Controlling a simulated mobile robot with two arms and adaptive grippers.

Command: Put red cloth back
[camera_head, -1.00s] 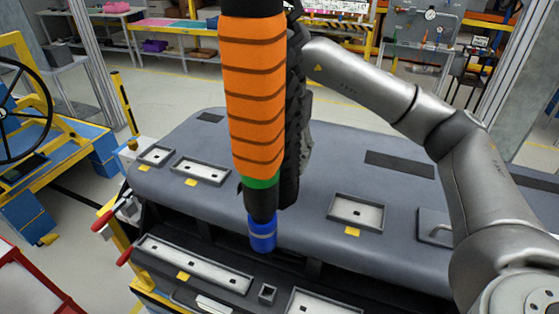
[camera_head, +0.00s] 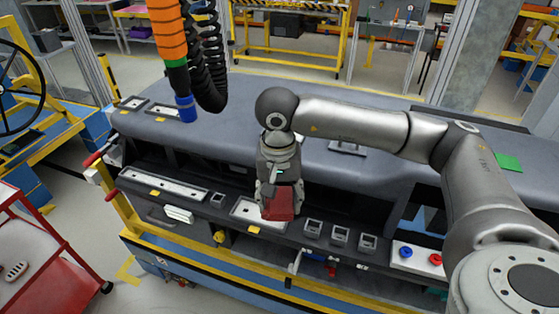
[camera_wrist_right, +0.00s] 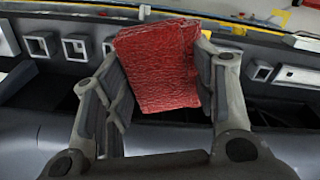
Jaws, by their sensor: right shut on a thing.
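The red cloth (camera_head: 278,204) is a folded, textured red piece. My right gripper (camera_head: 278,192) is shut on it and points down over the front ledge of the dashboard module, in front of a shallow white-floored tray (camera_head: 244,212). In the right wrist view the cloth (camera_wrist_right: 160,65) sits between the two fingers of the right gripper (camera_wrist_right: 163,85). Whether the cloth touches the tray or ledge below cannot be told. My left gripper is not in view.
An orange hanging tool (camera_head: 170,35) with a black coiled hose hangs at upper left. Small square holders (camera_head: 340,234) and a panel with blue and red buttons (camera_head: 417,257) are on the ledge to the right. A long tray (camera_head: 165,187) is to the left. A red cart (camera_head: 50,260) stands at lower left.

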